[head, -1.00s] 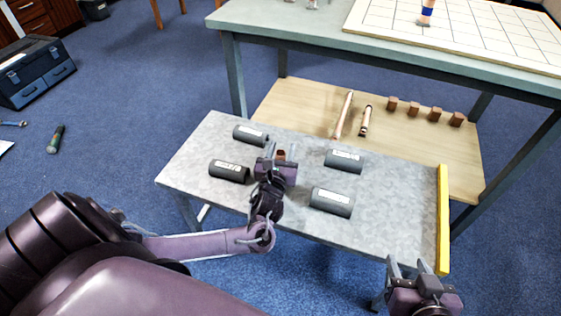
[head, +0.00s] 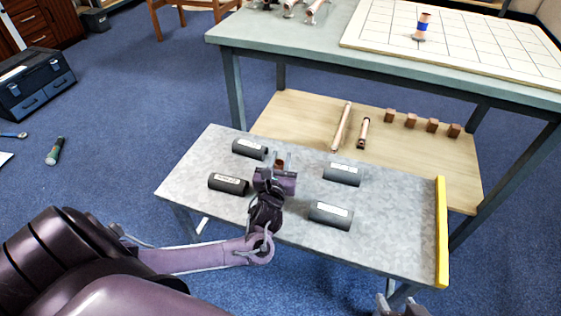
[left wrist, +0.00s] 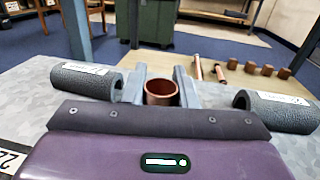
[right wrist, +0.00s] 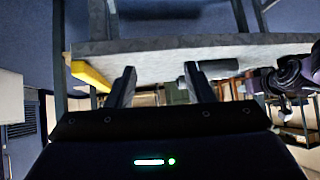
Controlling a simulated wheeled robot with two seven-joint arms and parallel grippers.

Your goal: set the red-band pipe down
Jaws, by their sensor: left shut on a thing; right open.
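My left gripper (head: 276,172) is shut on a short copper pipe (left wrist: 160,92), low over the grey bench top between dark grey labelled pieces. The pipe also shows in the head view (head: 282,158), mostly hidden by the gripper. In the left wrist view it stands upright between the fingers (left wrist: 160,80), its open round end up. No red band shows; I cannot tell whether its bottom touches the bench (head: 390,225). My right gripper (right wrist: 162,88) is open and empty, beyond the bench's edge; only its tips show at the bottom of the head view.
Grey labelled half-round pieces stand around the left gripper: (head: 250,148), (head: 228,183), (head: 343,174), (head: 330,214). A yellow strip (head: 441,230) edges the bench's right end. Behind, a table holds a gridded board (head: 470,45) with a blue-banded pipe (head: 422,26). Copper parts (head: 342,125) lie on its lower shelf.

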